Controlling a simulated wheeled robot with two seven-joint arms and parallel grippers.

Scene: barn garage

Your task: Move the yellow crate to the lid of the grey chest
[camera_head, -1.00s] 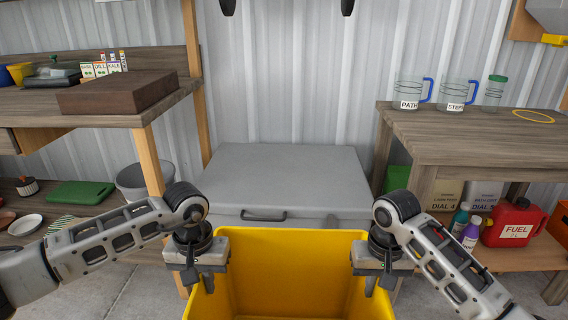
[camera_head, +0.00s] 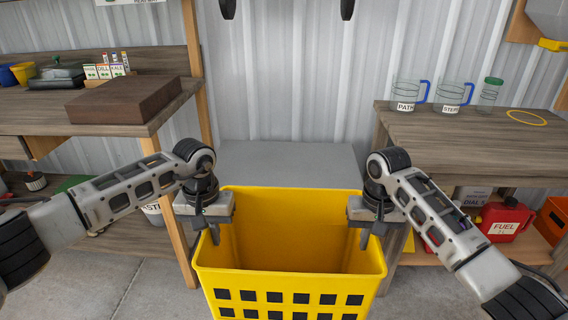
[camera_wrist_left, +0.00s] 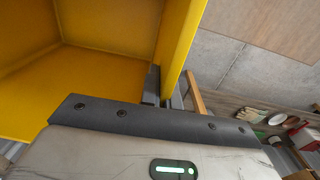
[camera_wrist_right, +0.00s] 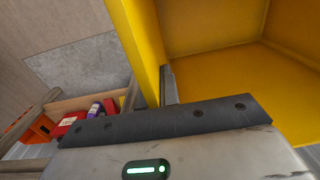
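The yellow crate (camera_head: 290,284) is held up between my two grippers in the head view, upright, and its inside looks empty. It hides the front and most of the grey chest (camera_head: 290,163), whose closed lid shows behind it. My left gripper (camera_head: 212,232) is shut on the crate's left wall. One finger shows inside the wall in the left wrist view (camera_wrist_left: 160,88). My right gripper (camera_head: 367,236) is shut on the right wall. One of its fingers also shows inside the crate in the right wrist view (camera_wrist_right: 168,84).
A wooden shelf with a brown box (camera_head: 124,101) stands at the left. A wooden bench (camera_head: 470,140) with labelled jugs (camera_head: 408,92) stands at the right, with a red fuel can (camera_head: 503,218) below. The visible chest lid is clear.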

